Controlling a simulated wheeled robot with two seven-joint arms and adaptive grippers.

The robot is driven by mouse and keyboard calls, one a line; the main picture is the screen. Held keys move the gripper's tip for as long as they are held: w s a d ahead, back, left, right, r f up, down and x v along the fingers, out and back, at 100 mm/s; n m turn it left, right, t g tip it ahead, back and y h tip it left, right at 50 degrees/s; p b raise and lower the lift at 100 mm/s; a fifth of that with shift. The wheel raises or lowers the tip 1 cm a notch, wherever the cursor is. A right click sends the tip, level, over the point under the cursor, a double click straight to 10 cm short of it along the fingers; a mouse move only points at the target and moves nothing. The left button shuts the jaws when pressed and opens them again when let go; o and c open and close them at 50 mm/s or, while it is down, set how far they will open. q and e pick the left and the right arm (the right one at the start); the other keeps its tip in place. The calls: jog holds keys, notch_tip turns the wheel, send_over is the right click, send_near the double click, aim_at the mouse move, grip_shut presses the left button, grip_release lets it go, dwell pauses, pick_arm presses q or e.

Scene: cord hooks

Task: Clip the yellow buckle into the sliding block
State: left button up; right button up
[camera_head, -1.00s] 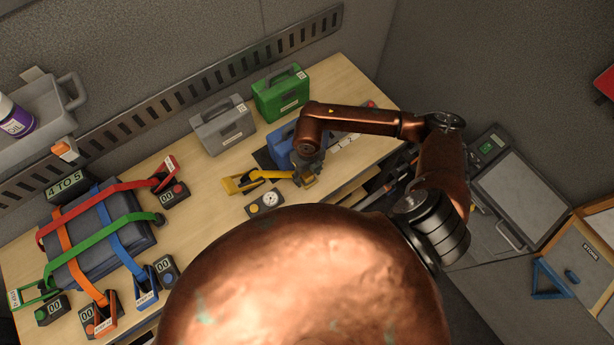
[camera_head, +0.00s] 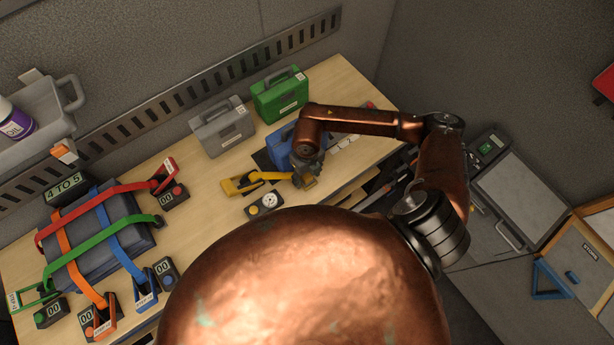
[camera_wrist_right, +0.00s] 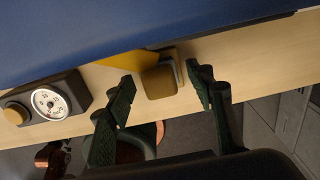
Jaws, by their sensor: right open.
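A yellow frame-shaped bracket (camera_head: 242,184) lies on the bench in the head view, with a short yellow strap (camera_head: 272,176) running right from it to under my right gripper (camera_head: 304,178). In the right wrist view a small tan-yellow block (camera_wrist_right: 159,82), with a grey edge behind it, sits at the end of the yellow strap (camera_wrist_right: 126,60). It looks like the yellow buckle. My right gripper (camera_wrist_right: 160,75) is open, one dark finger on each side of this block, with gaps visible. I cannot make out the sliding block for sure. My left gripper is out of view.
A dial box (camera_head: 265,204) stands beside the yellow bracket. A blue case (camera_head: 282,140) lies close behind the gripper. Grey (camera_head: 222,125) and green (camera_head: 280,95) cases stand at the back. A strapped dark case (camera_head: 100,240) fills the left. The bench's front edge is close to the gripper.

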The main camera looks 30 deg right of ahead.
aim_at(307, 176)
jog(key=shift+c, duration=0.2)
grip_shut()
dwell(0.6)
jog(key=shift+r, duration=0.1)
jog(key=shift+r+p, duration=1.8)
jog(key=shift+r, duration=1.15)
